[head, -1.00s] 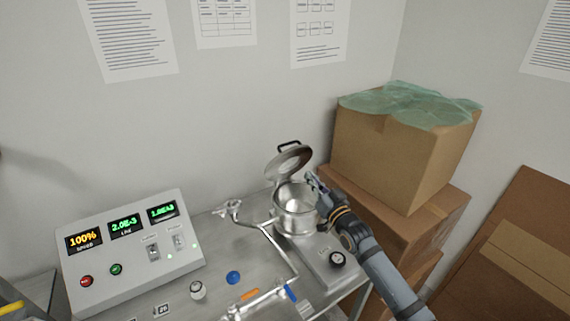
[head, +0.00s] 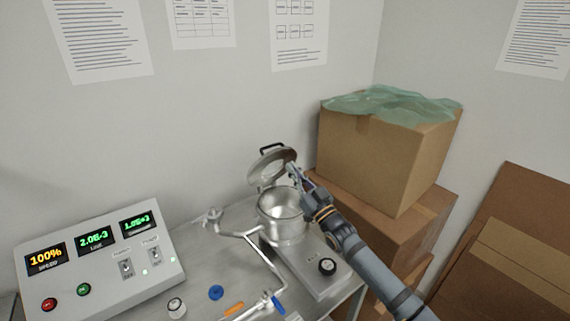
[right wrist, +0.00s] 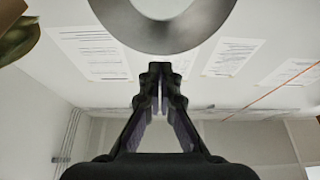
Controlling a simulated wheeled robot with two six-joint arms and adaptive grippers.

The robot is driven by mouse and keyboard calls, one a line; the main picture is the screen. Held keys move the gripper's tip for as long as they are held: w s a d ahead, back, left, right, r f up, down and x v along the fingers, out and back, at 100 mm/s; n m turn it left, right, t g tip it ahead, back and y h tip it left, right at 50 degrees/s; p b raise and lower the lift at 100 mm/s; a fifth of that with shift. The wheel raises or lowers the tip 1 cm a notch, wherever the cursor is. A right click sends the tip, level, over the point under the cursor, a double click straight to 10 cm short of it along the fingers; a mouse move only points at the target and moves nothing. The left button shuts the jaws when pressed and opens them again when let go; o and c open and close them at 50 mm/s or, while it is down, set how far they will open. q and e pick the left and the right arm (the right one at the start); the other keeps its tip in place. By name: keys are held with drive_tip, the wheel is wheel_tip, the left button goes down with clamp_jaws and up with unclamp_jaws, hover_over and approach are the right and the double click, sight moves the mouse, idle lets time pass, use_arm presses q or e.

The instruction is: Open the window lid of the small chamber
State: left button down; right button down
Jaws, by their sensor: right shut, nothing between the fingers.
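The small chamber (head: 283,228) is a metal pot on a grey base at the right end of the bench, and its mouth is uncovered. Its round window lid (head: 268,167) stands raised and tilted back behind the mouth, with a black handle on top. My right gripper (head: 292,170) is shut and empty at the lid's right edge; I cannot tell whether it touches the lid. In the right wrist view the shut fingers (right wrist: 161,72) point toward the lid's ring (right wrist: 165,38), which fills the top middle. My left gripper is not in view.
A control box (head: 100,260) with lit displays stands at the left. A metal pipe (head: 250,245) runs beside the chamber, with knobs and coloured handles in front. Cardboard boxes (head: 385,160) topped with green film stand close on the right, beside my right arm.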

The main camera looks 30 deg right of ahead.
sight(280, 151)
drive_tip(key=x, duration=0.3)
drive_tip(key=shift+w+r+p, duration=0.3)
drive_tip(key=shift+r+p, duration=0.05)
drive_tip(key=shift+p, duration=0.05)
drive_tip(key=shift+w+r, duration=0.1)
drive_tip(key=shift+w, duration=0.3)
drive_tip(key=shift+w+a, duration=0.1)
drive_tip(key=shift+w, duration=0.05)
